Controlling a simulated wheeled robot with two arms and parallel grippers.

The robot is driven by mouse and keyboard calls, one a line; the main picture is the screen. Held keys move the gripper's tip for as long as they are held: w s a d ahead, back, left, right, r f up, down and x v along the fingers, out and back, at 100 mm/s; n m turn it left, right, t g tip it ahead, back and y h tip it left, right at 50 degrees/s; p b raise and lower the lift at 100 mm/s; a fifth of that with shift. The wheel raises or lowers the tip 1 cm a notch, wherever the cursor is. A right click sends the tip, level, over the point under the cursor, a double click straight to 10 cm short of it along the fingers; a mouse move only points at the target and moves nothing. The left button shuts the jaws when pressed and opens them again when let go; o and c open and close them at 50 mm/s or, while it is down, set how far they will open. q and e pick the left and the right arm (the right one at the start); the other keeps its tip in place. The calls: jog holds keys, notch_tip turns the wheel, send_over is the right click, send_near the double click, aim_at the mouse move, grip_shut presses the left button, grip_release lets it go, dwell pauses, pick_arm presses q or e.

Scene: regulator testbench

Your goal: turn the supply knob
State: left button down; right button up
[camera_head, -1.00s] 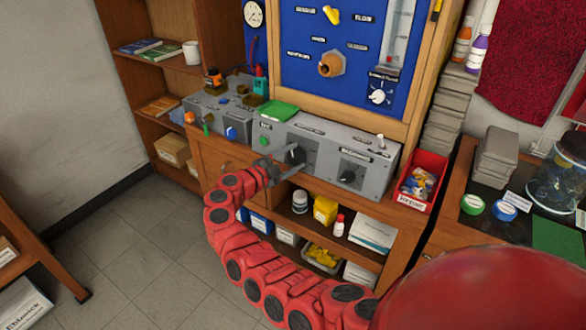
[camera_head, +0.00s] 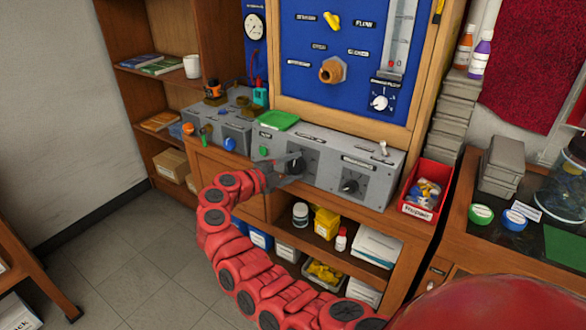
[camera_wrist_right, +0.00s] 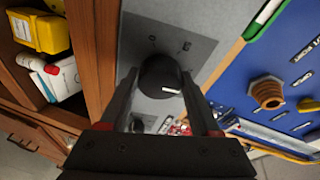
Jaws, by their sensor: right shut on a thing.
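A grey control box (camera_head: 325,172) on the bench carries two black knobs on dark plates. Its labels are too small to read. My right gripper (camera_head: 292,166) is at the left black knob (camera_head: 298,160), reaching in from the front left. In the right wrist view, its two fingers (camera_wrist_right: 160,82) lie on either side of a round black knob (camera_wrist_right: 158,76) with a white pointer line, and they are shut on it. The second black knob (camera_head: 350,186) stands free to the right. My left gripper is not in view.
A toggle switch (camera_head: 383,148) and a green button (camera_head: 264,152) are on the same box. A green item (camera_head: 278,121) lies on top. A smaller grey box (camera_head: 222,131) stands left, a red bin (camera_head: 424,190) right. Open shelves lie below.

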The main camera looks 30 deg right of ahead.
jog(key=o, duration=1.4)
jog(key=shift+a, duration=0.1)
jog(key=a, duration=0.5)
jog(key=s+a+r, duration=0.1)
jog(key=a, duration=0.5)
jog(key=s+a+r+b, duration=0.1)
jog(key=a, duration=0.5)
jog(key=shift+s+r, duration=0.15)
jog(key=shift+r, duration=0.05)
